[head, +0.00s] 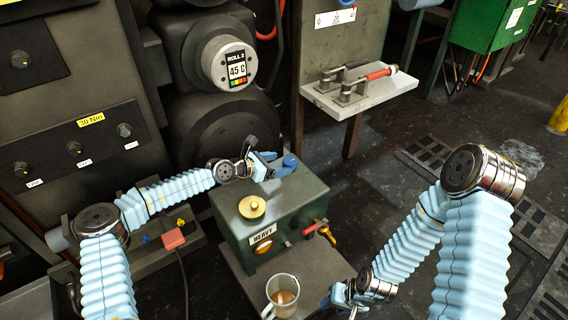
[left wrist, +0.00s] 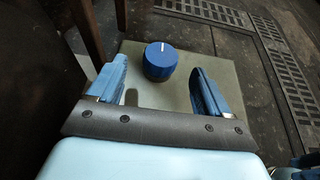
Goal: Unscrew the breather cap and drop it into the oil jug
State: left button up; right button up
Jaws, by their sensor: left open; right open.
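A green gearbox-like box (head: 290,207) labelled HEAVY stands on a low stand. On its top are a brass cap (head: 252,207) at the front left and a round blue cap (head: 291,160) at the back. The left wrist view shows the blue cap (left wrist: 160,61) with a white line on it. My left gripper (head: 275,167) is open over the box, its fingers (left wrist: 159,78) on either side of the blue cap, apart from it. My right gripper (head: 342,303) is open near the jug's right, partly cut off.
A red-handled tap (head: 322,229) juts from the box's right front. A shelf with red-handled clamps (head: 362,84) stands behind to the right.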

aim_at(286, 163)
pick_arm(q)
jog(key=shift+x, duration=1.9)
